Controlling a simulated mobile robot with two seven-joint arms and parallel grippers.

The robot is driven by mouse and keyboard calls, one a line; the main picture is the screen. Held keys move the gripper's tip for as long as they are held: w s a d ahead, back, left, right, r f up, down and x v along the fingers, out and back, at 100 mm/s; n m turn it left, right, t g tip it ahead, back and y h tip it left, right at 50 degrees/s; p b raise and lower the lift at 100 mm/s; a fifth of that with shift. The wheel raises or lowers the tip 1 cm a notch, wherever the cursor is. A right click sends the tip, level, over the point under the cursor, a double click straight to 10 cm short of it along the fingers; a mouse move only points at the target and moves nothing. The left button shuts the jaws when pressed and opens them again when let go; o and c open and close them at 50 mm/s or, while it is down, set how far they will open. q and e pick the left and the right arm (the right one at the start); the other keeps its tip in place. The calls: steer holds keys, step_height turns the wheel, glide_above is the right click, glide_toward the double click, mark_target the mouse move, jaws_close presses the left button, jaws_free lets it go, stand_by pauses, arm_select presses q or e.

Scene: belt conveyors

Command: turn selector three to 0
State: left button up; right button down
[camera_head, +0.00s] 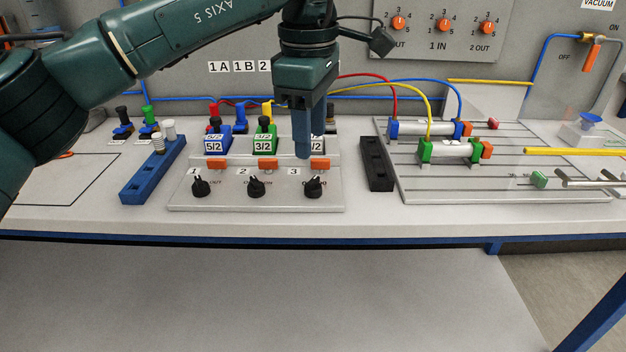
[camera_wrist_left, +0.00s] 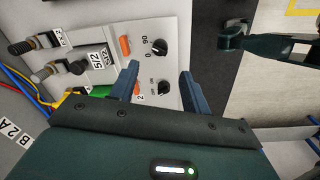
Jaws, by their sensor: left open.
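Selector three (camera_head: 314,187) is a black knob at the right end of the grey selector panel (camera_head: 225,202). In the wrist view it is the upper black knob (camera_wrist_left: 160,48), with the marks 0 and 90 beside it. Its exact pointer angle is hard to tell. My left gripper (camera_head: 302,152) points down over the panel, above and behind selector three in the head view. In the wrist view its two fingers (camera_wrist_left: 160,82) are apart, with the selector two knob (camera_wrist_left: 164,88) showing between them. It holds nothing.
Selectors one (camera_head: 201,187) and two (camera_head: 256,187) stand to the left, with orange pieces (camera_head: 268,164) behind them. A blue rail (camera_head: 153,172) and a black rail (camera_head: 376,164) flank the panel. Part of my right arm (camera_wrist_left: 262,38) shows in the wrist view.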

mark_target(314, 180)
arm_select(q)
steer(key=f, duration=0.5)
steer(key=f+b, duration=0.1)
steer(key=f, duration=0.2)
steer(key=shift+w+d+f, duration=0.1)
steer(key=shift+w+f, duration=0.1)
steer(key=shift+w, duration=0.05)
arm_select(e)
steer(key=shift+w+a+f+n, duration=0.1)
steer(key=shift+a+f+n, duration=0.05)
steer(key=shift+f, duration=0.35)
steer(key=shift+w+a+f+n, duration=0.1)
steer(key=shift+a+f+n, duration=0.05)
steer(key=shift+f, duration=0.3)
arm_select(q)
steer(key=c, duration=1)
steer(key=shift+o, duration=0.2)
arm_select(e)
steer(key=shift+w, duration=0.1)
